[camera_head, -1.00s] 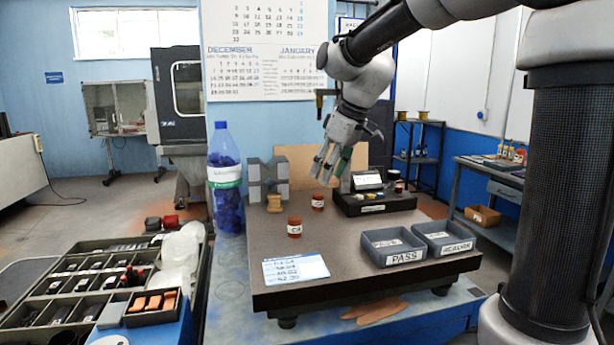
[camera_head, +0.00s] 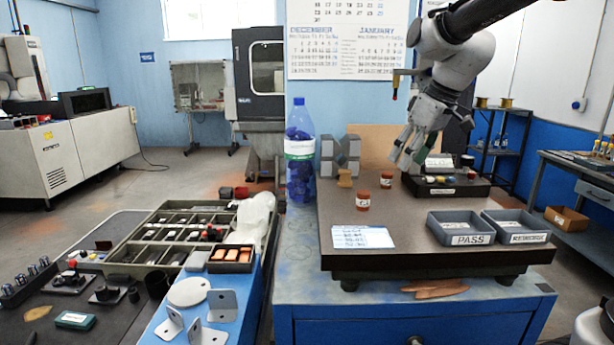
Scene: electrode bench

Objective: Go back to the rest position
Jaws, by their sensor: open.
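My gripper (camera_head: 409,161) hangs above the back of the dark granite plate (camera_head: 400,240), fingers pointing down and apart, with nothing seen between them. My arm reaches in from the upper right. Two reddish-brown labelled electrodes stand upright on the plate: one nearer the front (camera_head: 363,200) and one farther back (camera_head: 386,180), just left of and below the fingers. A black device with a small display (camera_head: 445,186) sits right of and partly behind the gripper.
A grey PASS tray (camera_head: 460,240) and a grey REWORK tray (camera_head: 516,238) stand on the plate's right. A white card (camera_head: 362,237) lies in front. Sorting bins (camera_head: 180,235) are farther left.

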